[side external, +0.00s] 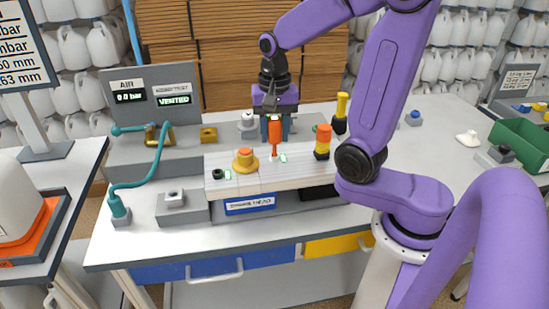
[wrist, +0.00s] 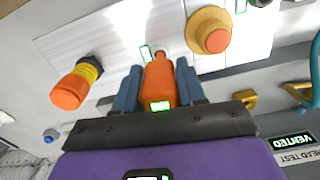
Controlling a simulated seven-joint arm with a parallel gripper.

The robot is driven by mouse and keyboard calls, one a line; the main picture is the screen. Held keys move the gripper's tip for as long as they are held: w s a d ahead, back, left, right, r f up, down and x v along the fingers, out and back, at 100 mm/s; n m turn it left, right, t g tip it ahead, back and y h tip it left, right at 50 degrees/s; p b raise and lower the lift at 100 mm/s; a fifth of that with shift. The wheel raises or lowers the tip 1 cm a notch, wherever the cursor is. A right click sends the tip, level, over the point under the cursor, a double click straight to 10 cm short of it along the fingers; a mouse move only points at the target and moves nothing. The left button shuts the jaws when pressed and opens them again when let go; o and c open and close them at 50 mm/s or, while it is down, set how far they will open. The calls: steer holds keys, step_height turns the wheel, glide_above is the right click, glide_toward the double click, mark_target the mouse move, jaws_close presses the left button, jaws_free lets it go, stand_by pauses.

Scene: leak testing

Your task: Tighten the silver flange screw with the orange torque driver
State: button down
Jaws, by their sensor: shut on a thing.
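My gripper (side external: 275,138) is shut on the orange torque driver (side external: 274,130), which stands upright with its thin shaft pointing down at the white grooved plate of the test head. In the wrist view the driver (wrist: 160,82) sits between the two blue-grey fingers (wrist: 158,88), with a small lit green display on its handle end. The shaft tip appears to reach the plate, beside a small green-lit label (side external: 283,157). I cannot make out the silver flange screw; the tip area is small here and the driver's body hides it in the wrist view.
A yellow flange with an orange knob (side external: 245,160) stands left of the driver; an orange-and-yellow cylinder (side external: 322,142) stands right. A yellow-handled tool (side external: 341,112) is behind. The leak tester (side external: 150,98) reads VENTED, with a teal hose (side external: 159,160). The table's right side has free room.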

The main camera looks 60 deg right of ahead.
steer(key=shift+r, duration=1.5)
steer(key=shift+r, duration=2)
steer(key=n, duration=0.5)
steer(key=shift+n, duration=0.4)
steer(key=n, duration=0.5)
steer(key=shift+d+n, duration=0.15)
steer(key=shift+n, duration=0.25)
